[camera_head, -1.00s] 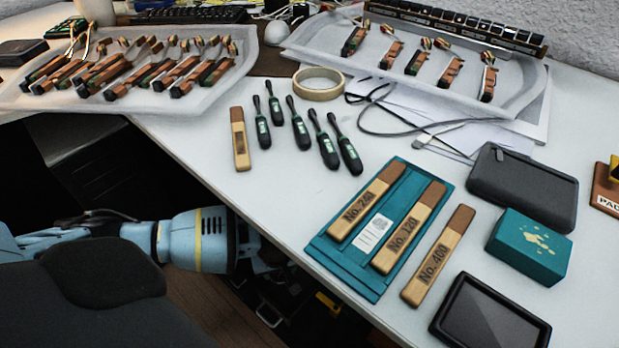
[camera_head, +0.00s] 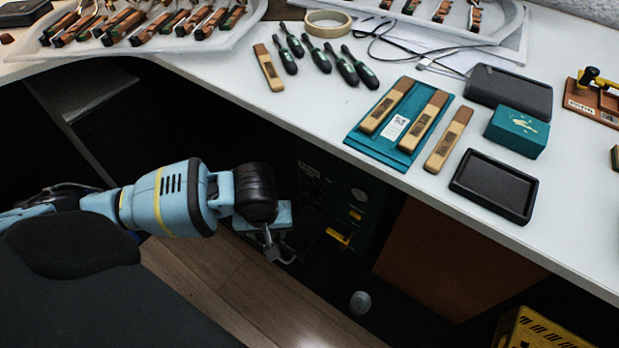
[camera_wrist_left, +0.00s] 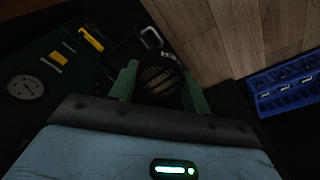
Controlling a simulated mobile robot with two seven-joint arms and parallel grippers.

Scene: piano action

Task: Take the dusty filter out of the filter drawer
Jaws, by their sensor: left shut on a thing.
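The dusty filter (camera_wrist_left: 160,78) appears as a dark round piece with pale slats in the left wrist view, between the two green fingers of my left gripper (camera_wrist_left: 162,88). The gripper is shut on it. In the head view my left gripper (camera_head: 268,240) points down beside the desk, above the floor, and the filter is hidden there. A pale U-shaped handle (camera_wrist_left: 152,38) shows just past the fingers, near the dark drawer area (camera_wrist_left: 125,48). It is too dark to tell whether the filter is still inside the drawer. My right gripper is not in view.
A dark green machine (camera_head: 350,205) with a gauge (camera_wrist_left: 25,87) and a yellow lever (camera_head: 338,238) stands under the desk (camera_head: 300,110). A blue crate (camera_wrist_left: 285,85), a grey round object (camera_head: 360,301) and a yellow crate (camera_head: 530,328) are lower down. Wooden floor lies open below.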

